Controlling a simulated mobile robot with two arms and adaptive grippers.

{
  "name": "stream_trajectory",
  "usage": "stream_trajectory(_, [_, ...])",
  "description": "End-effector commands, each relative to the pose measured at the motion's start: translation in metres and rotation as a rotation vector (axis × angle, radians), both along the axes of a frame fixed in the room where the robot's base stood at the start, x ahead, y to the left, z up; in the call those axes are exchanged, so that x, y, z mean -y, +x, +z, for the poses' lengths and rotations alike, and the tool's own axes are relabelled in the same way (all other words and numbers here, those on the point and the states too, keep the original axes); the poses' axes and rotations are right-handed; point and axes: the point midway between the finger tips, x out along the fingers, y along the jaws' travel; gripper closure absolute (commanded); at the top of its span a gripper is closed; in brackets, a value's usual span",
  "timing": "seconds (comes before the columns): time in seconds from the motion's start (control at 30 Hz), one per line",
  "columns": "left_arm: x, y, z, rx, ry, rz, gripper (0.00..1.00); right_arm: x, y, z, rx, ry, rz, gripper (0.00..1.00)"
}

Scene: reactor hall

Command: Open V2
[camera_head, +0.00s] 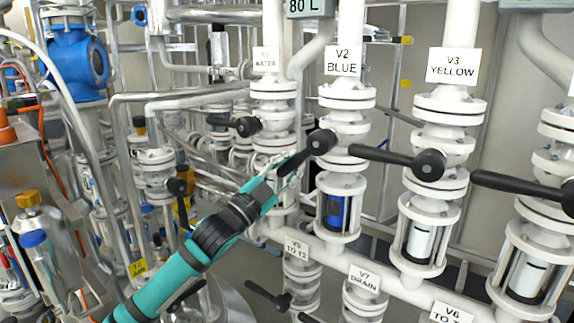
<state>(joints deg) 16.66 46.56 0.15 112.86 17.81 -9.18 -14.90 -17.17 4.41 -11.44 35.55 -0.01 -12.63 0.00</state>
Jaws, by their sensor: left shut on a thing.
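The V2 valve, under the sign "V2 BLUE" (342,62), is a white flanged valve on a vertical white pipe. Its black lever (309,151) runs from the round hub down to the left. My left gripper (287,171) is shut on the outer end of this lever, and its fingers partly hide that end. My teal left arm comes up from the bottom left. Below V2 a sight glass (336,211) shows blue inside. My right gripper is not in view.
The V3 valve's black lever (385,157) points left toward V2, close to its right side. The water valve's lever (240,126) is up left of my gripper. Below are the V7 drain sign (364,279) and a lower lever (268,295). Pipes crowd the left.

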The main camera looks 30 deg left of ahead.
Motion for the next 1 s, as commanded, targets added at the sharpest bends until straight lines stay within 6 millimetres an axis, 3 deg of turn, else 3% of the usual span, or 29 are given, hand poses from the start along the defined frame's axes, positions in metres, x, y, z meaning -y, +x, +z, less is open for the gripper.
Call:
stream_trajectory(0.03, [0.0062, 0.0014, -0.0126, -0.02, -0.019, -0.008, 1.0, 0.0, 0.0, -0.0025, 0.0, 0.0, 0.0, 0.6])
stream_trajectory(0.7, [0.0087, 0.0015, -0.0149, -0.026, -0.068, -0.003, 1.0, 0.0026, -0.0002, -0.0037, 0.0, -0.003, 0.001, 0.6])
stream_trajectory(0.73, [0.0087, 0.0015, -0.0149, -0.026, -0.069, -0.004, 0.79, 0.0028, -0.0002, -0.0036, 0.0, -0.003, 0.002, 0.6])
stream_trajectory(0.9, [0.0078, 0.0012, -0.0127, -0.021, -0.07, -0.003, 0.57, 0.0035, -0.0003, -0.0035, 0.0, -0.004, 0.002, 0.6])
stream_trajectory(1.0, [0.0074, 0.0009, -0.0112, -0.019, -0.071, -0.003, 0.55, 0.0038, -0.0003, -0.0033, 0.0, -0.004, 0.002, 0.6])
